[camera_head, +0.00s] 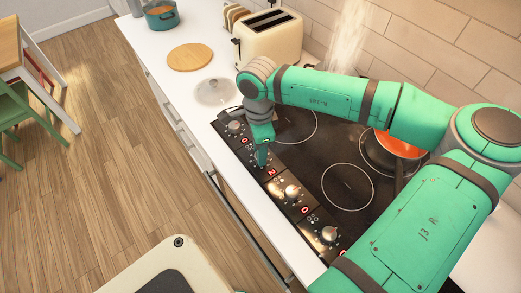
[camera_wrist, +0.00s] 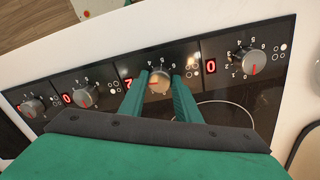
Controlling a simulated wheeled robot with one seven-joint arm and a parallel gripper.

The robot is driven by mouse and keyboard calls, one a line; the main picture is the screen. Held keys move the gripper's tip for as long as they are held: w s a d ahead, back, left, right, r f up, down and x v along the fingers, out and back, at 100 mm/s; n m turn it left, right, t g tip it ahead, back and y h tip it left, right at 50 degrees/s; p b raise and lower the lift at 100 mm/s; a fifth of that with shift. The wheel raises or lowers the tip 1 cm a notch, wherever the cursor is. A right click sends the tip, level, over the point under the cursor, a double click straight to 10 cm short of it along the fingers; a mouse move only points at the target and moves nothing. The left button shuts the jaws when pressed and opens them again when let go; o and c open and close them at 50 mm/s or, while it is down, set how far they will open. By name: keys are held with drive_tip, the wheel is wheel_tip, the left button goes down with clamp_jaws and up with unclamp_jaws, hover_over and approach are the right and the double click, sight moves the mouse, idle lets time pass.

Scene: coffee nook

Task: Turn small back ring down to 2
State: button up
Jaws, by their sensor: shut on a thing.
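My gripper (camera_head: 262,158) is shut on a silver control knob (camera_wrist: 158,80), the second from the far end of the hob's black control strip (camera_wrist: 225,92). In the wrist view its two green fingers stand on either side of the knob. The neighbouring knobs (camera_wrist: 250,61) (camera_wrist: 85,96) have displays reading 0 (camera_wrist: 211,66) (camera_wrist: 66,98). My arm covers part of the black hob (camera_head: 315,165). The ring diagram for the held knob is too small to read.
A pan of red food (camera_head: 400,147) stands on the hob, partly behind my arm. Steam (camera_head: 345,40) rises near the tiled wall. A glass lid (camera_head: 214,92), wooden board (camera_head: 190,57), toaster (camera_head: 270,38) and teal pot (camera_head: 161,17) stand on the white counter.

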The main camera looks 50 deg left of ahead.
drive_tip(key=shift+n, duration=1.5)
drive_tip(key=o, duration=1)
drive_tip(key=shift+o, duration=0.2)
drive_tip(key=shift+r, duration=0.1)
wheel_tip(320, 180, up, 11)
drive_tip(key=shift+a+f, duration=0.2)
drive_tip(key=shift+a, duration=0.05)
